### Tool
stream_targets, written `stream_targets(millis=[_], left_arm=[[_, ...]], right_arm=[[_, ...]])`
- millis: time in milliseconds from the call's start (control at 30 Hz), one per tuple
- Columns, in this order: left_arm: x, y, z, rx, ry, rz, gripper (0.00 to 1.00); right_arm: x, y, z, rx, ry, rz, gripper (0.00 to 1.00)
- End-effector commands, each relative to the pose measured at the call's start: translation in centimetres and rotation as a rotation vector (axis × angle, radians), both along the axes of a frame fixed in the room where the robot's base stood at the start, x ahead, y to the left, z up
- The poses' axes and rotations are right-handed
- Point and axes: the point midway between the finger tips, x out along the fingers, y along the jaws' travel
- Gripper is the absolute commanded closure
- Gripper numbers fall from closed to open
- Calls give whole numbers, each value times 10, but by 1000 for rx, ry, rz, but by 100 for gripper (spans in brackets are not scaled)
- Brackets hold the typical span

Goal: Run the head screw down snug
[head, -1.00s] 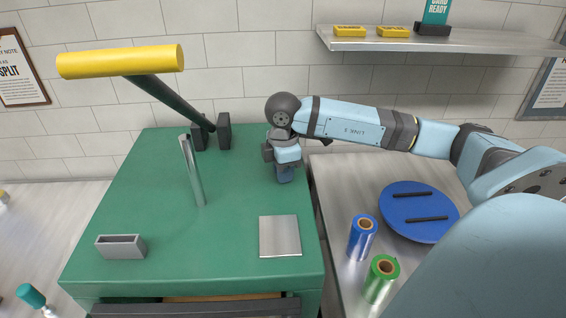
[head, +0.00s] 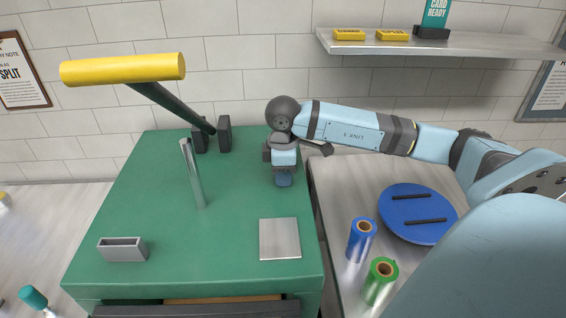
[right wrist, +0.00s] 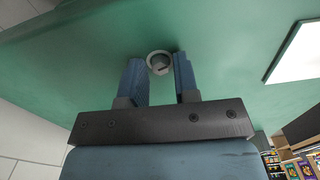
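The head screw (right wrist: 159,63) shows in the right wrist view as a small round grey head with a pale rim and a dark mark, against the green surface. My right gripper (right wrist: 159,78) has one blue finger at each side of it. My left gripper is not in view.
A yellow-ended lever (head: 122,69), a metal post (head: 193,175), a grey bin (head: 122,250) and a metal plate (head: 280,239) are on the green table.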

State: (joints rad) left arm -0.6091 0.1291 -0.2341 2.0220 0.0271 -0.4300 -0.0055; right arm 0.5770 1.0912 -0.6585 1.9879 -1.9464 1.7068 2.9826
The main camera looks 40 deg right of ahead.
Motion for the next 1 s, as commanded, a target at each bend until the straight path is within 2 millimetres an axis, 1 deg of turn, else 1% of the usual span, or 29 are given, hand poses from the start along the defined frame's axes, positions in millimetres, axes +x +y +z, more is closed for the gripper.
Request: stream_targets(millis=[167,267,800,1000], left_arm=[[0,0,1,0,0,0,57],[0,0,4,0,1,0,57],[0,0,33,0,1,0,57],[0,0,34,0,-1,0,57]], right_arm=[[0,0,1,0,0,1,71],[0,0,6,1,-1,1,71],[0,0,48,1,-1,2,71],[0,0,50,1,-1,2,71]])
